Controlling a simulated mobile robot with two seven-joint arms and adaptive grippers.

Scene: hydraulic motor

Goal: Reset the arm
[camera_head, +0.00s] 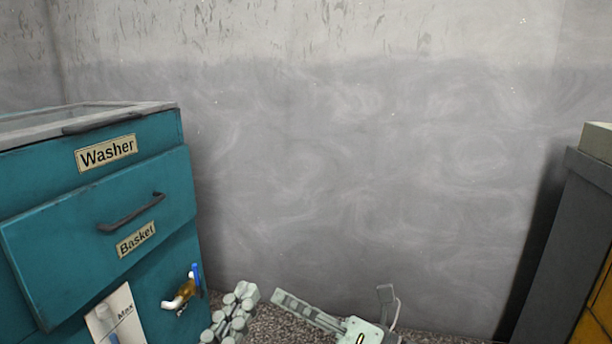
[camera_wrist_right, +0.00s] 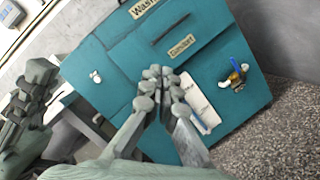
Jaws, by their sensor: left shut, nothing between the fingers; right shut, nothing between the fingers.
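My left gripper (camera_head: 232,313) shows at the bottom of the head view, right of the washer's lower corner. Its jointed fingers are together and hold nothing. It seems also to be the grey-green gripper at the left of the right wrist view (camera_wrist_right: 32,90). My right gripper (camera_wrist_right: 163,76) is in the middle of the right wrist view. Its fingertips meet with nothing between them, in line with the teal washer's front and apparently apart from it. Pale parts of my right arm (camera_head: 365,330) show at the bottom of the head view, largely cut off by the frame.
The teal washer (camera_head: 90,185) stands at the left with its basket drawer (camera_head: 65,235). A valve with a blue handle (camera_head: 184,290) juts from its front. A dark grey cabinet (camera_head: 562,250) stands at the right. A bare grey wall and speckled floor lie between them.

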